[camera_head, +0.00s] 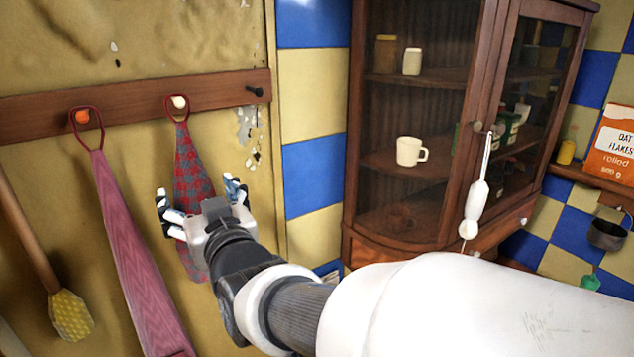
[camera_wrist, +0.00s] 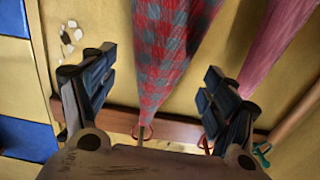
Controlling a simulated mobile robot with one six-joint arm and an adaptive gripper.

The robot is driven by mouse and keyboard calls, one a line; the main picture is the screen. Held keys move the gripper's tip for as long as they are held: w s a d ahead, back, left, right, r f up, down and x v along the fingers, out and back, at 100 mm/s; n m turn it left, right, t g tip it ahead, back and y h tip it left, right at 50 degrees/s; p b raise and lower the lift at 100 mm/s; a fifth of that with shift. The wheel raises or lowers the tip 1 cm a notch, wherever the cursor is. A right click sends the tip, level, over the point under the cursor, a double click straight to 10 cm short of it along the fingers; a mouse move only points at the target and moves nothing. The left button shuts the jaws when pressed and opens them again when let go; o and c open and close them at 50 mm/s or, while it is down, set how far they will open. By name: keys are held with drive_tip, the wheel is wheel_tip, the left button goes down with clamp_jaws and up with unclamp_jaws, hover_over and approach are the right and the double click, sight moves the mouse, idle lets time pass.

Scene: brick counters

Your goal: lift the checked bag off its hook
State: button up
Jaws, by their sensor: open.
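The checked bag (camera_head: 194,172), red and blue-grey, hangs by a red loop from a pale-knobbed hook (camera_head: 179,102) on a wooden rail. My gripper (camera_head: 205,197) is in front of the bag's middle and hides part of it. Its fingers are spread, one to each side of the bag in the head view. In the wrist view the checked bag (camera_wrist: 165,50) runs between the open fingers (camera_wrist: 150,85), and its loop (camera_wrist: 143,132) shows near the rail. I cannot tell whether a finger touches the cloth.
A pink striped bag (camera_head: 135,250) hangs just left, from an orange-knobbed hook (camera_head: 82,117). A yellow-headed brush (camera_head: 70,315) hangs further left. A bare black hook (camera_head: 256,91) is to the right on the rail (camera_head: 225,90). A glass-fronted cabinet (camera_head: 425,215) stands to the right.

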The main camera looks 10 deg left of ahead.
sight(194, 184)
drive_tip(key=shift+w+a+r+p, duration=0.2)
drive_tip(key=shift+w+a+p, duration=0.1)
drive_tip(key=shift+w+a, duration=0.15)
drive_tip(key=p+x, duration=0.1)
drive_tip(key=x, duration=0.3)
drive_tip(key=shift+w+r, duration=0.15)
drive_tip(key=shift+r, duration=0.1)
